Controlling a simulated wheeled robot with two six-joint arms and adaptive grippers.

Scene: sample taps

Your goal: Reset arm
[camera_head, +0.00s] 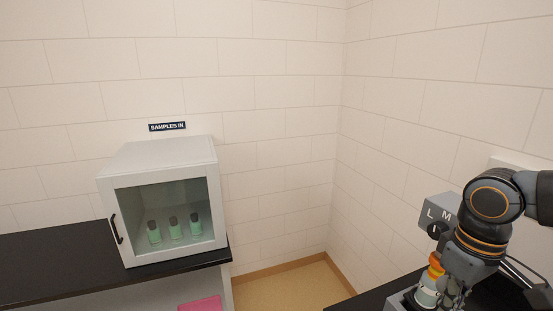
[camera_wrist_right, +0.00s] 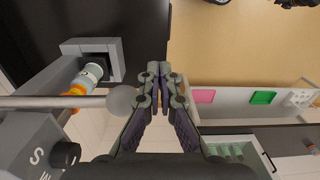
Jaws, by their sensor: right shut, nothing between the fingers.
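My right gripper (camera_wrist_right: 160,78) is shut and empty in the wrist view. Just left of its fingers is the grey ball end (camera_wrist_right: 122,100) of a long lever. A white bottle-like part (camera_wrist_right: 90,74) with an orange section (camera_wrist_right: 76,92) sits by a square grey holder (camera_wrist_right: 92,47); the orange part also shows in the head view (camera_head: 436,267). My left gripper is not in view.
A white cabinet (camera_head: 160,155) with a glass door holds several green-filled vials (camera_head: 174,228) on a black counter (camera_head: 50,262). A "SAMPLES IN" sign (camera_head: 167,126) is on the wall. A black knob (camera_wrist_right: 65,154) sits by the S mark. Open floor (camera_head: 285,285) lies between the counters.

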